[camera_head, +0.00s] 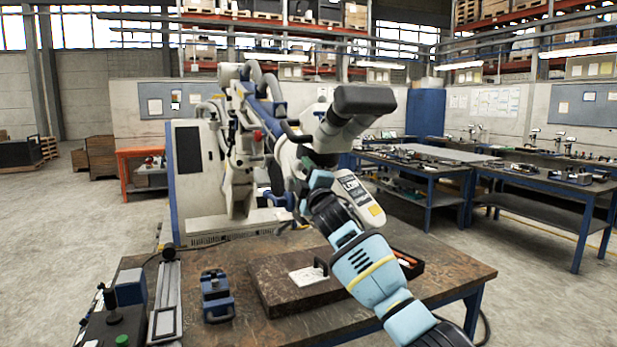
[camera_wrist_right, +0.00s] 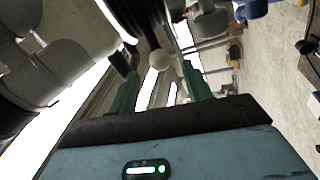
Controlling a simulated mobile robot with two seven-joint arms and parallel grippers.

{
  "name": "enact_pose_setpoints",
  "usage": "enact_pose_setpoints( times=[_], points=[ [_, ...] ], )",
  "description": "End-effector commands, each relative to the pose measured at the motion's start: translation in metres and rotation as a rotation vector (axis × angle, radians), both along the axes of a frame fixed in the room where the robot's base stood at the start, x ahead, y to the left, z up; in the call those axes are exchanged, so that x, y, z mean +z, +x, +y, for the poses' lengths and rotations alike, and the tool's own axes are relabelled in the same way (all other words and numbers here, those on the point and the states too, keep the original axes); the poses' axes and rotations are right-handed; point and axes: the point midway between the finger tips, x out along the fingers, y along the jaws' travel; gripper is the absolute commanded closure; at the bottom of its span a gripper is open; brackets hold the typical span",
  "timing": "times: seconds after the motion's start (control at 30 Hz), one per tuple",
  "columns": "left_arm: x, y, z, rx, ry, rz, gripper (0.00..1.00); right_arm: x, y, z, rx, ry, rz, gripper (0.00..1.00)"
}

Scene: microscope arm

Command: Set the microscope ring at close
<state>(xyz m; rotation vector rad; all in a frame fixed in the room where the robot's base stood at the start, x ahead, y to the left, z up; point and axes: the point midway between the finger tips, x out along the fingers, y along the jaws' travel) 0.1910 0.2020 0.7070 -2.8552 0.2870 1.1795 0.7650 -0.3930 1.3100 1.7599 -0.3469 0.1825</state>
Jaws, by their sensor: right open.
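The microscope (camera_head: 345,120) hangs on a jointed white and blue arm in the head view, with a dark grey head at the top. Its pale body also shows at the left of the right wrist view (camera_wrist_right: 70,45). My right gripper (camera_head: 308,172) is up against the lower part of the microscope in the picture. In the right wrist view its two green fingers (camera_wrist_right: 160,75) are apart, with a pale round knob (camera_wrist_right: 159,59) showing between and beyond them. I cannot tell whether they touch it. I cannot single out the ring or read its setting. My left gripper is out of view.
A large white cabinet (camera_head: 198,165) stands behind. Blue benches are at the right, with open floor between.

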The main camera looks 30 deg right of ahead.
Motion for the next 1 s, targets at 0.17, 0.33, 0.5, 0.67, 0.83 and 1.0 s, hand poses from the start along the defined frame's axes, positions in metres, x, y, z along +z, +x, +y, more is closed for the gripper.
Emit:
enact_pose_setpoints(
  times=[0.17, 0.33, 0.5, 0.67, 0.83, 1.0],
  points=[
    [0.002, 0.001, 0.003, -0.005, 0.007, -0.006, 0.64, -0.004, -0.014, 0.001, -0.001, -0.001, -0.001, 0.51],
    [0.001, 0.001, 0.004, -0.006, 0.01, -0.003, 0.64, -0.006, -0.019, 0.003, 0.0, -0.001, 0.0, 0.51],
    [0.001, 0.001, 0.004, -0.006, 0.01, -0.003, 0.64, -0.007, -0.019, 0.003, 0.0, -0.001, 0.0, 0.51],
    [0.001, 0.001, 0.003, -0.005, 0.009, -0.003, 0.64, -0.007, -0.019, 0.003, 0.0, -0.001, 0.001, 0.51],
    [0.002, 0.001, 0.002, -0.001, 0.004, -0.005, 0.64, -0.007, -0.019, 0.003, 0.0, -0.001, 0.001, 0.51],
    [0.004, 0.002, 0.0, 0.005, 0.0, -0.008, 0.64, -0.032, -0.019, 0.01, 0.018, 0.019, 0.029, 0.51]
  ],
)
